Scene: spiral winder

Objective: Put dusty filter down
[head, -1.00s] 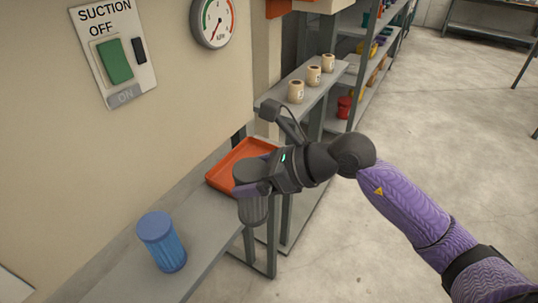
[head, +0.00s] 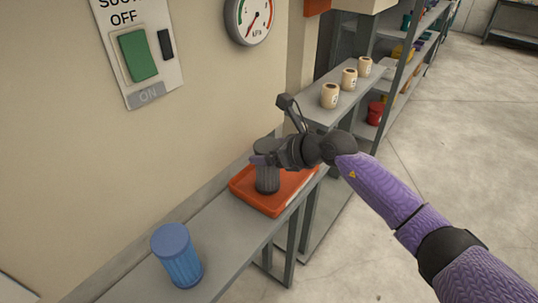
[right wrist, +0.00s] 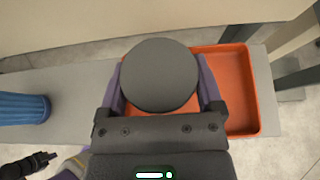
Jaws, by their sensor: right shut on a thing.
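The dusty filter, a dark grey cylinder (head: 267,180), is upright within the orange tray's outline. I cannot tell whether its bottom touches the tray floor. My right gripper (head: 265,160) is shut around its upper part. In the right wrist view the filter's round grey top (right wrist: 160,75) sits between the purple fingers. The orange tray (head: 286,206) lies on the grey shelf; its right part shows in the right wrist view (right wrist: 240,95). A dark gripper, apparently my left one (right wrist: 32,163), shows at the lower left of the right wrist view; its jaws are unclear.
A blue ribbed filter (head: 178,258) stands on the shelf (head: 225,235) nearer me, left of the tray. Three cream canisters (head: 349,79) stand on a shelf behind. A suction panel (head: 140,55) and a gauge (head: 250,18) are on the wall.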

